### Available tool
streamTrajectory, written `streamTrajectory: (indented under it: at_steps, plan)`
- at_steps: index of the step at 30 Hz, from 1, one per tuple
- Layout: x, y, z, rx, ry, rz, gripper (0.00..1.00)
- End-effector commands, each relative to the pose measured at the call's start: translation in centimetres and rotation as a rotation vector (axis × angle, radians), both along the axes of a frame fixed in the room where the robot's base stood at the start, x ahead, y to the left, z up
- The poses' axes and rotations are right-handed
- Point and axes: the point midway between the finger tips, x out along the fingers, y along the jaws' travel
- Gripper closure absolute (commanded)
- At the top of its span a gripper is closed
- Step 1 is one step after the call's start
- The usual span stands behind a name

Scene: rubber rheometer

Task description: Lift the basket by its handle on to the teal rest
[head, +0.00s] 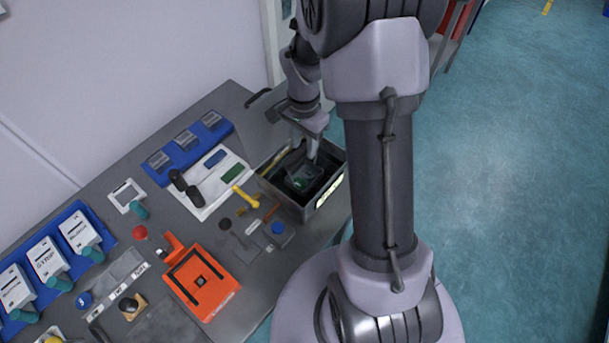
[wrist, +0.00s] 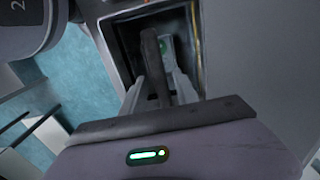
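The dark basket (head: 303,178) sits inside an open grey metal bin (head: 330,192) at the right end of the bench. Its dark handle (wrist: 152,65) stands up as a bar in the wrist view. My gripper (head: 312,150) points down into the bin, over the basket. In the wrist view my two pale fingers (wrist: 160,85) lie one on each side of the handle bar, close to it. I cannot tell whether they press on it. A small green patch (wrist: 165,47) shows beyond the handle. I cannot make out the teal rest with certainty.
Left of the bin are a white panel (head: 212,205) with black knobs, a yellow-handled tool (head: 245,196) and a blue knob (head: 278,228). An orange box (head: 203,281) stands further forward. Blue racks (head: 160,166) line the back. The bin walls closely surround the gripper.

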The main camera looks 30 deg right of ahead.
Motion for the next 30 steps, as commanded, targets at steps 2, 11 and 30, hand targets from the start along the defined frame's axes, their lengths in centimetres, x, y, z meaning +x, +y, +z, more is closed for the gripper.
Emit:
streamTrajectory:
  at_steps: [2,11,30]
  plan:
    - [0.0,0.0,0.1,0.0,0.0,0.0,0.64]
    - [0.0,0.0,0.2,0.0,0.0,0.0,0.99]
    - [0.1,0.0,3.0,0.0,-0.002,0.0,1.0]
